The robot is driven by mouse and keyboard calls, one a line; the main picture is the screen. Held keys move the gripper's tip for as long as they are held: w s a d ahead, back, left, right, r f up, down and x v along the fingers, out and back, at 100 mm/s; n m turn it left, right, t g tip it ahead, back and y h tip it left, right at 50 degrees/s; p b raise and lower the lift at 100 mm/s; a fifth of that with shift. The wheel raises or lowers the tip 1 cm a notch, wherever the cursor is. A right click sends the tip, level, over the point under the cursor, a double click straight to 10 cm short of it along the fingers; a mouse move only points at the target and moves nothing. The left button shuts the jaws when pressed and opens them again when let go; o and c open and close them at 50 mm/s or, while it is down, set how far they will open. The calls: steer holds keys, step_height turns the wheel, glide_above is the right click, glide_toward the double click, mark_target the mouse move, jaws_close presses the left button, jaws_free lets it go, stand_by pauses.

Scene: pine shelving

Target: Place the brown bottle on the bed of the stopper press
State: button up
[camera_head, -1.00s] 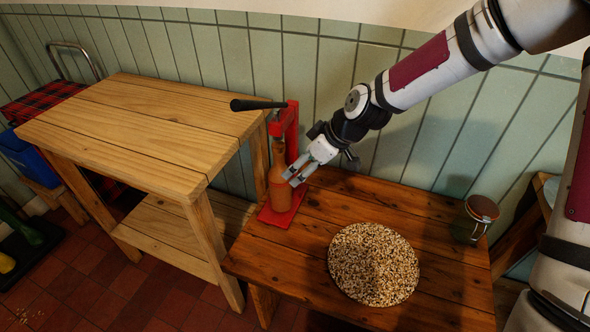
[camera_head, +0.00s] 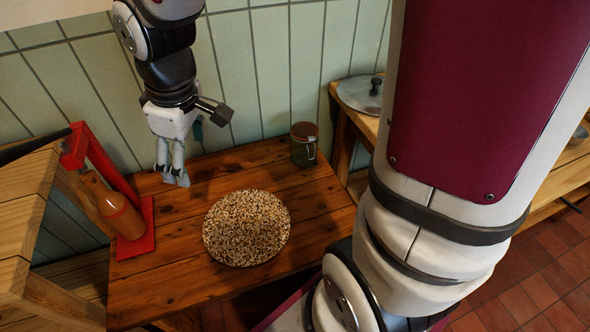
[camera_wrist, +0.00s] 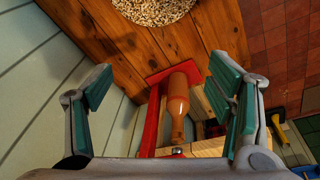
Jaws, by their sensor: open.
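The brown bottle (camera_head: 121,215) stands upright on the red bed (camera_head: 147,238) of the stopper press (camera_head: 105,165), at the left end of the dark wooden table. The bottle also shows in the wrist view (camera_wrist: 178,104), on the red base between the press's post and the wooden stand. My gripper (camera_head: 176,180) points down over the table, to the right of the press and apart from the bottle. Its two fingers are spread with nothing between them in the wrist view (camera_wrist: 165,100).
A round speckled mat (camera_head: 246,228) lies on the table (camera_head: 190,290). A lidded glass jar (camera_head: 304,145) stands at the table's back right. A pale wooden stand (camera_head: 25,215) is close to the press on the left. A round metal lid (camera_head: 362,93) rests on shelving at the right.

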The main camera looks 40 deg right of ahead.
steer(key=s+d+r+m, duration=0.2)
steer(key=s, duration=0.5)
steer(key=s+d+r+m, duration=0.2)
steer(key=s+r+m, duration=0.1)
steer(key=s, duration=0.4)
steer(key=s+d+r+m, duration=0.2)
steer(key=s+r, duration=0.1)
steer(key=s, duration=0.5)
steer(key=shift+d+m, duration=0.3)
steer(key=shift+m, duration=0.1)
steer(key=shift+r, duration=0.15)
step_height(320, 180, up, 11)
steer(key=t+p, duration=0.2)
steer(key=p, duration=0.7)
steer(key=shift+d, duration=0.15)
